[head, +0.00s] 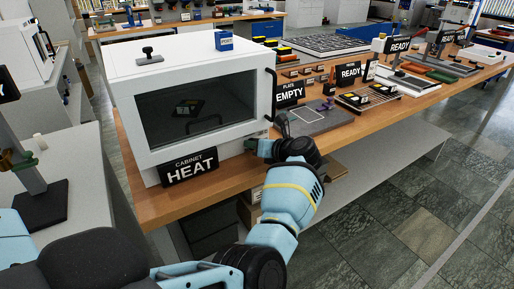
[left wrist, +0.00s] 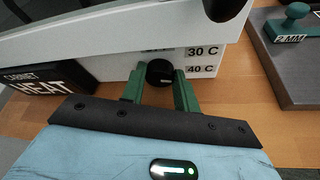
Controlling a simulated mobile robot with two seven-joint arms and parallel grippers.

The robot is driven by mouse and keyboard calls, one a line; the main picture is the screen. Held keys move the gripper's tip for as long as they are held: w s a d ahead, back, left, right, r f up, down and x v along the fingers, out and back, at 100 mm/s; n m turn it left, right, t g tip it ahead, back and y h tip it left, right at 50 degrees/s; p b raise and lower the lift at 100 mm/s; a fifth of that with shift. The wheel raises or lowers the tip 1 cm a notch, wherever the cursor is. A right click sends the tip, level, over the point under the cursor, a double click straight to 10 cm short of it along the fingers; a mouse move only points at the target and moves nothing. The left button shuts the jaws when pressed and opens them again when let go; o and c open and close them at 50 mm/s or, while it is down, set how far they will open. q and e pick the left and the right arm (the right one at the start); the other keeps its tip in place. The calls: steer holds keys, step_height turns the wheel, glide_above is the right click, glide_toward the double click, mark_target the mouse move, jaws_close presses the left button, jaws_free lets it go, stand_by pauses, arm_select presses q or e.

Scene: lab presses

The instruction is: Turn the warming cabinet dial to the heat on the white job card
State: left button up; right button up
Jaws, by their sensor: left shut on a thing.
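The white warming cabinet (head: 130,95) stands on the wooden bench in the head view, with a dark window and a black "CABINET HEAT" sign (head: 190,167). My left gripper (head: 253,146) reaches its lower right front corner. In the left wrist view the black round dial (left wrist: 159,72) sits between the green fingers of the left gripper (left wrist: 160,82), which is shut on it. Labels "30 C" (left wrist: 202,51) and "40 C" (left wrist: 200,69) show right of the dial. The dial's pointer and other markings cannot be made out. I cannot make out a white job card. My right gripper is out of view.
A dark door handle (head: 272,95) runs down the cabinet's right side, above my gripper. A grey plate (head: 320,118) with a green-handled stamp marked "2 MM" (left wrist: 292,22) lies to the right. "EMPTY" (head: 289,93) and "READY" (head: 348,74) signs stand behind it.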

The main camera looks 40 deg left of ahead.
arm_select(q)
steer(key=shift+w+f+m+g+y+b, duration=0.15)
steer(key=shift+m+g+y+b, duration=0.2)
steer(key=shift+m+b, duration=0.35)
steer(key=shift+m+g, duration=0.25)
steer(key=shift+m, duration=0.15)
steer(key=o, duration=1)
steer(key=shift+c, duration=0.2)
steer(key=shift+d, duration=0.15)
